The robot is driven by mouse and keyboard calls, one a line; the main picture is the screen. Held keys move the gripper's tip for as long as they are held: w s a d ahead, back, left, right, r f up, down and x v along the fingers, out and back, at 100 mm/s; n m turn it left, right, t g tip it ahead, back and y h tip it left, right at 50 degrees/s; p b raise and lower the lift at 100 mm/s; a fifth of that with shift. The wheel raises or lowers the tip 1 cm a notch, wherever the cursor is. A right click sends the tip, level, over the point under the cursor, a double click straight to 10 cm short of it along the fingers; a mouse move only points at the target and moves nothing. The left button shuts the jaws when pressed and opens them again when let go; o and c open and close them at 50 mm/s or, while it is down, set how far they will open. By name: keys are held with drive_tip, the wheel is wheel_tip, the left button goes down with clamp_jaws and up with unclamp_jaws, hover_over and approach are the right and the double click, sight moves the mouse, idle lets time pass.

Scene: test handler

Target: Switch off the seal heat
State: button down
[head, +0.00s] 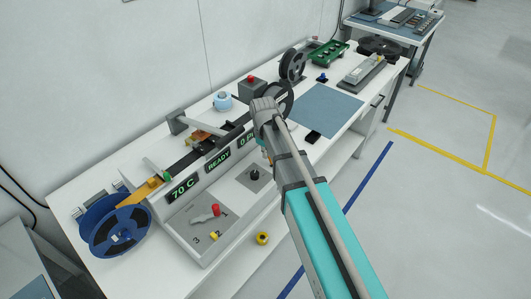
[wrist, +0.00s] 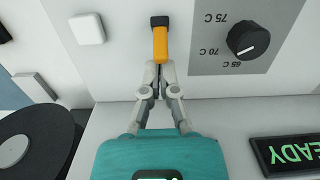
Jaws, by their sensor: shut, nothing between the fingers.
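In the wrist view an orange lever (wrist: 160,45) with a black base sits on the light panel. It looks like the seal heat switch, but no label for it can be read. My gripper (wrist: 160,68) is shut and empty, with its fingertips at the lever's near end. I cannot tell whether they touch it. A black dial (wrist: 247,38) with 65, 70 and 75 C marks is right of the lever. In the head view the machine's display (head: 184,190) reads 70 C. My gripper's fingertips are mostly hidden behind my arm there.
A white square button (wrist: 87,28) is left of the lever. The READY display (wrist: 290,150) is at lower right in the wrist view. In the head view a blue reel (head: 120,232), a red-handled lever (head: 205,215) and a blue mat (head: 325,108) are on the bench.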

drive_tip(key=shift+s+d+r+t+y, duration=0.15)
drive_tip(key=shift+s+d+t+y, duration=0.05)
drive_tip(key=shift+t+y, duration=0.2)
drive_tip(key=shift+s+d+r+t+y, duration=0.15)
drive_tip(key=shift+t+y, duration=0.15)
drive_tip(key=shift+y, duration=0.2)
drive_tip(key=shift+s+d+y, duration=0.1)
drive_tip(key=shift+d+y, duration=0.05)
drive_tip(key=shift+y, duration=0.15)
drive_tip(key=shift+s+r+t+y, duration=0.1)
drive_tip(key=shift+t+y, duration=0.2)
drive_tip(key=shift+t, duration=0.1)
